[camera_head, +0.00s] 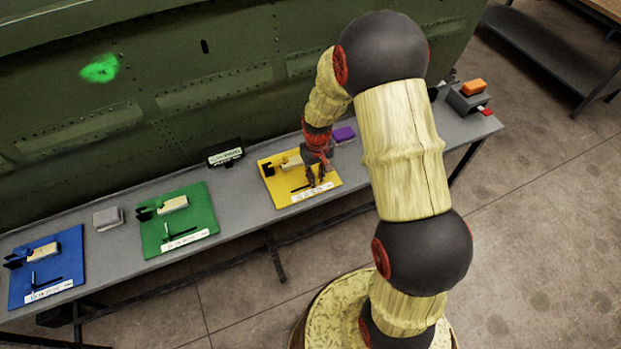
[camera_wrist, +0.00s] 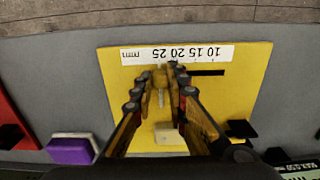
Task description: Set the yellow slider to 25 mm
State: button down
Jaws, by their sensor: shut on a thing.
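The yellow board (camera_head: 331,185) lies on the bench, with my gripper (camera_head: 319,178) reaching down over its right part. In the wrist view, the board (camera_wrist: 245,75) fills the middle and a white scale strip (camera_wrist: 215,52) shows 10, 15, 20, 25 and mm upside down. My gripper (camera_wrist: 162,74) is shut on the yellow slider (camera_wrist: 161,77), which is mostly hidden between the fingers. The slider stands near the 25 end of the scale; its exact reading is hidden. The dark slot (camera_wrist: 207,73) shows empty to its right, towards 10.
A pale block (camera_wrist: 170,134) and a black bracket (camera_wrist: 241,129) sit on the yellow board. Green (camera_head: 200,218) and blue (camera_head: 70,248) boards stand to the left. The green fuselage (camera_head: 180,90) rises behind the bench.

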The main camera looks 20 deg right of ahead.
aim_at(317, 178)
jog(key=shift+d, duration=0.1)
jog(key=c, duration=1.8)
grip_release()
jog(key=shift+d, duration=0.15)
jog(key=shift+o, duration=0.2)
notch_tip(317, 178, up, 12)
jog(key=s+a+r+t+b, duration=0.2)
jog(key=s+a+r, duration=0.2)
jog(key=s+r, duration=0.5)
jog(key=s+a+r+t+b, duration=0.2)
jog(key=s+a+r+t, duration=0.1)
jog(key=s+r, duration=0.6)
jog(key=s, duration=0.4)
jog(key=shift+a+r+t, duration=0.3)
jog(key=shift+a+r, duration=0.05)
jog(key=shift+a, duration=0.05)
